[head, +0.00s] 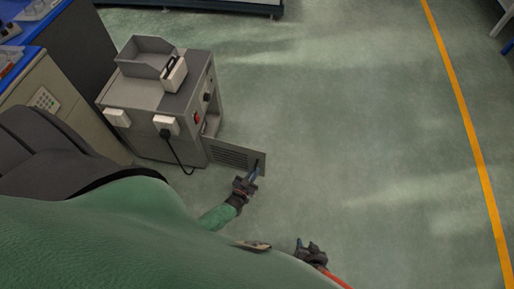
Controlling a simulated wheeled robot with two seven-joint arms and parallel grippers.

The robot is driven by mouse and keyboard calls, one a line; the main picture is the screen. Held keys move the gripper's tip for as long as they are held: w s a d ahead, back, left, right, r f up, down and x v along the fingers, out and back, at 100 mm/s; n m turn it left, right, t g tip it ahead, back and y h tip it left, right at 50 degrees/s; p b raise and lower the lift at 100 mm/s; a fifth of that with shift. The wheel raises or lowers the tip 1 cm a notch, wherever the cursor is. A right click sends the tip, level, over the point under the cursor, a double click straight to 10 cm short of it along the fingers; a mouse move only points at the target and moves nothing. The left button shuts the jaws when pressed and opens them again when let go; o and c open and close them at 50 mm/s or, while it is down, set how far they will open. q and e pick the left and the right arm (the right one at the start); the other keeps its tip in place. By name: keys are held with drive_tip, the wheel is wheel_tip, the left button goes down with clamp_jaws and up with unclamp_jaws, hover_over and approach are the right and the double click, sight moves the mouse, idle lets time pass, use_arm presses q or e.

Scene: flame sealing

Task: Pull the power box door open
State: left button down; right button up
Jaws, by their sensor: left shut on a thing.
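The power box (160,142) is a grey cabinet on the floor at the left of the head view. Its vented grey door (229,154) stands swung out from the box's lower right corner. My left gripper (254,174) is shut on the door near its free edge, at a blue part there. My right gripper (313,252) is low in the view, apart from the box and door; its fingers are too small and dark to tell whether they are open.
A grey tray (146,58) and a small white-topped device (173,74) sit on the box. Blue-topped benches (20,62) stand at left. The green floor to the right is clear, with a yellow line (460,100).

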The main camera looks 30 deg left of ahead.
use_arm(q)
drive_tip(key=shift+s+m+h, duration=0.4)
drive_tip(key=shift+s+h, duration=0.2)
drive_tip(key=shift+s, duration=0.3)
drive_tip(key=c, duration=1.5)
unclamp_jaws()
drive_tip(key=s, duration=0.7)
drive_tip(key=shift+s+a, duration=0.35)
drive_tip(key=shift+s, duration=0.05)
